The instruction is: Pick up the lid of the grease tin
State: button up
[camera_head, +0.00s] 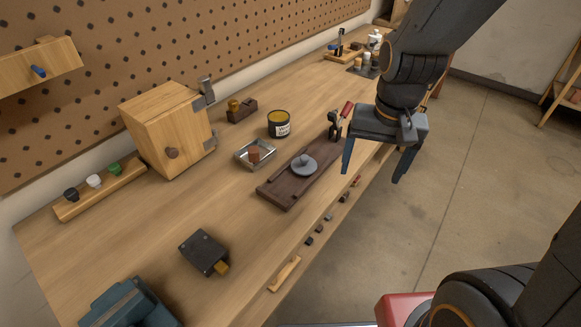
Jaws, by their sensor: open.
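The grease tin (279,125) is a dark, round, labelled tin standing open on the workbench, with yellow contents showing at the top. A grey round lid with a small knob (304,165) lies flat, knob up, on a dark wooden board (280,191) in front of the tin. My gripper (371,177) points down with its two dark fingers spread apart and nothing between them. In the picture it is to the right of the lid, apart from it, near the bench's front edge. Its exact height above the bench is hard to tell.
A red-handled tool (339,120) stands at the board's far end, close to my gripper. A metal tray (254,153) holding a brown piece sits left of the board. A wooden box (167,130) stands at the back left.

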jog(key=w+a+m, duration=0.6)
jog(key=w+m, duration=0.2)
jog(key=m+g, duration=0.1)
jog(key=m, duration=0.7)
send_over(306, 157)
jog(key=shift+w+f+b, duration=0.1)
jog(key=shift+f+b, duration=0.2)
jog(key=shift+b, duration=0.15)
jog(key=shift+f+p, duration=1.35)
jog(key=shift+f, duration=2.45)
jog(key=c, duration=1.1)
